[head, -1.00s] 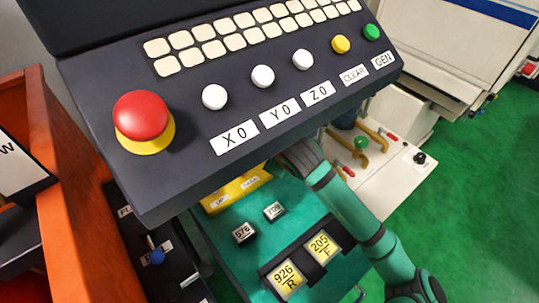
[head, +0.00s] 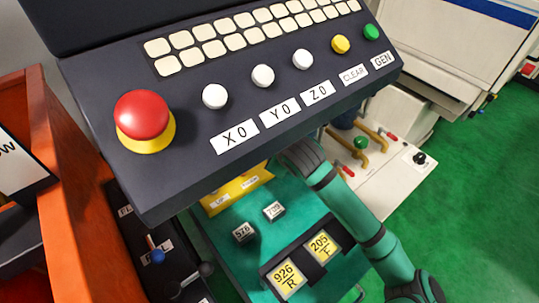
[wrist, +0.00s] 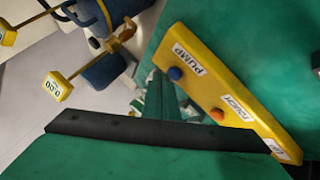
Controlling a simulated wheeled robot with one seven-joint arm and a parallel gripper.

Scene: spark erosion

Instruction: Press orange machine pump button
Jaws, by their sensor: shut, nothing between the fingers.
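A yellow button panel (wrist: 247,122) runs diagonally across the right of the wrist view. It has a blue button (wrist: 175,73) beside the PUMP label (wrist: 189,59) and an orange button (wrist: 217,115) beside a second label that seems to read TOUCH. In the head view, part of the yellow panel (head: 240,190) shows under the dark console. My gripper (wrist: 158,85) is shut and empty. Its fingertips appear just left of the blue button in the wrist view. I cannot tell whether they touch anything. In the head view the console hides my gripper.
The dark console (head: 190,185), with its large red button (head: 141,115), overhangs the yellow panel. An orange frame (head: 80,200) stands on the left, beside levers with blue (head: 158,256) and black knobs (head: 207,268). Yellow-handled valves (wrist: 57,87) lie left in the wrist view. Green floor is clear on the right.

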